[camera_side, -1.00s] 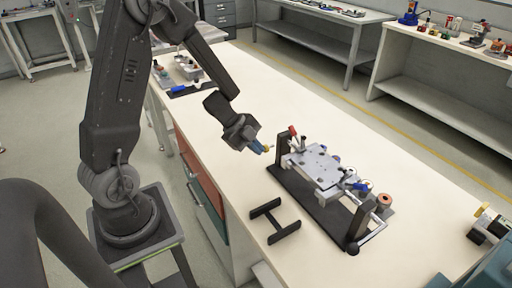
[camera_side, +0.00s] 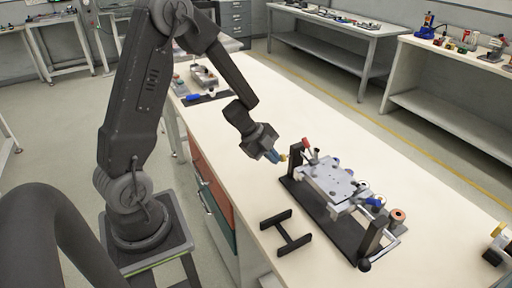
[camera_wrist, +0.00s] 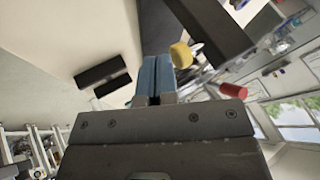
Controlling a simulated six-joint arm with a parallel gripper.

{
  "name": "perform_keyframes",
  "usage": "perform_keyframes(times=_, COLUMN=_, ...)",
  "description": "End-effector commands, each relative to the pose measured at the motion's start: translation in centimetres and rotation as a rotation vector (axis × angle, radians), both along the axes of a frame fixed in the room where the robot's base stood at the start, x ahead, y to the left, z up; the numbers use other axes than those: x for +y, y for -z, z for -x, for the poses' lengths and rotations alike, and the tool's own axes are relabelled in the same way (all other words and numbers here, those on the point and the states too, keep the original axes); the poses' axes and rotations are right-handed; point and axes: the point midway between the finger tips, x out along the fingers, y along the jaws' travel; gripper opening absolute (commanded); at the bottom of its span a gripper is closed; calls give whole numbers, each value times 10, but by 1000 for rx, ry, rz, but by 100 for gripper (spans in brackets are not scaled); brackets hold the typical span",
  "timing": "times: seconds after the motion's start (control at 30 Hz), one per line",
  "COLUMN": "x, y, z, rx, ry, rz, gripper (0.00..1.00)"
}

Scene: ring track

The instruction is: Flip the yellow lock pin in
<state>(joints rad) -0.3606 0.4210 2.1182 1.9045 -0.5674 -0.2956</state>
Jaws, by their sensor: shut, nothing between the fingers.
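In the wrist view the yellow knob (camera_wrist: 181,54) is just right of the blue fingertips. My gripper (camera_side: 274,156) has blue fingers, which in the wrist view (camera_wrist: 157,62) lie side by side, shut with nothing between them. The fingertips are very close to the knob's side; I cannot tell whether they touch it. The pin's shaft is mostly hidden.
A red-tipped handle (camera_side: 306,142) rises close to the pin; its red end (camera_wrist: 233,91) also shows in the wrist view. A black H-shaped frame (camera_side: 286,232) lies in front.

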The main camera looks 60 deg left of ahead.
Motion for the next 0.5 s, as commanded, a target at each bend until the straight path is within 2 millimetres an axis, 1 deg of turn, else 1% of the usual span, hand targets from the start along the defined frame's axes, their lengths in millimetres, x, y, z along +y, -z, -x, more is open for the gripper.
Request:
perform_keyframes(times=0.17, x=-1, y=0, z=35, rx=3, ry=-4, rz=2, gripper=0)
perform_keyframes(times=0.2, x=3, y=-9, z=37, rx=-5, ry=-3, rz=-2, gripper=0)
perform_keyframes(times=0.3, x=11, y=-26, z=47, rx=-6, ry=-2, rz=-3, gripper=0)
perform_keyframes(times=0.5, x=25, y=-57, z=66, rx=-3, ry=-2, rz=-2, gripper=0)
